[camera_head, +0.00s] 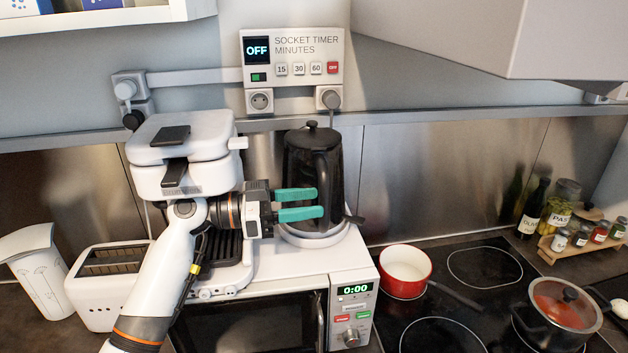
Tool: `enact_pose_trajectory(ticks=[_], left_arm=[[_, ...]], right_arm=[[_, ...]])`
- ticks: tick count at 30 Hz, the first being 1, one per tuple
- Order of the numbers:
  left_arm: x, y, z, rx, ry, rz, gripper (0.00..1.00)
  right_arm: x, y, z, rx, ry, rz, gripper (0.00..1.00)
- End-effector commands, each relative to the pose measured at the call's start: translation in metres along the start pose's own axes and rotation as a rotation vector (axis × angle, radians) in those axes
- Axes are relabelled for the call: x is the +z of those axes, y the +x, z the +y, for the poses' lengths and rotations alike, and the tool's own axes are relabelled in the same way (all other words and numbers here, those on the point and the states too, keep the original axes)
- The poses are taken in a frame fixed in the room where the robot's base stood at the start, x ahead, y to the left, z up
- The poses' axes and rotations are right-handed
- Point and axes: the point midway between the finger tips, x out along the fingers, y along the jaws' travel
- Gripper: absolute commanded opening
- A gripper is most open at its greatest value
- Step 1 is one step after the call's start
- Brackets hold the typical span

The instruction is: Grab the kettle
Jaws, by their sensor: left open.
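The kettle (299,160) is black and dark-walled with a knob lid, and stands upright on a round white base (310,238) on top of the microwave. Its dark handle (327,180) faces the front right. My left gripper (320,203) comes in from the left with its two teal fingers apart, one above the other. The fingers overlap the kettle's lower body in the picture, with their tips beside the handle. Whether they touch it, I cannot tell. The fingers and wrist hide part of the kettle's lower left side. My right gripper is not in view.
A toaster (105,285) and white jug (40,275) stand left. A red pot (404,270) and lidded pan (562,308) sit on the hob at right.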

Motion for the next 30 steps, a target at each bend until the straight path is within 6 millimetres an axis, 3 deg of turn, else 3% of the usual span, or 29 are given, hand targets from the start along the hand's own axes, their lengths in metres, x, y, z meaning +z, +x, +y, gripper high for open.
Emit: enact_pose_trajectory(ticks=[9,19,20,28,30], left_arm=[[0.003,0.048,0.000,-0.002,-0.002,0.000,0.45],[-0.001,0.057,0.000,-0.001,0.000,0.001,0.45],[-0.001,0.057,0.000,-0.001,0.000,0.001,0.43],[0.000,0.057,0.000,-0.001,0.000,0.001,0.00],[0.000,0.057,0.000,-0.001,0.000,0.001,0.00]], right_arm=[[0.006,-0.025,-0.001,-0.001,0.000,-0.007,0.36],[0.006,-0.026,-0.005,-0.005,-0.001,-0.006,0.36],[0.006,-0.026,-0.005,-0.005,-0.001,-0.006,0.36],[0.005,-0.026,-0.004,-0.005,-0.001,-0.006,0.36],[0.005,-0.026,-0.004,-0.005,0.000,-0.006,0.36]])
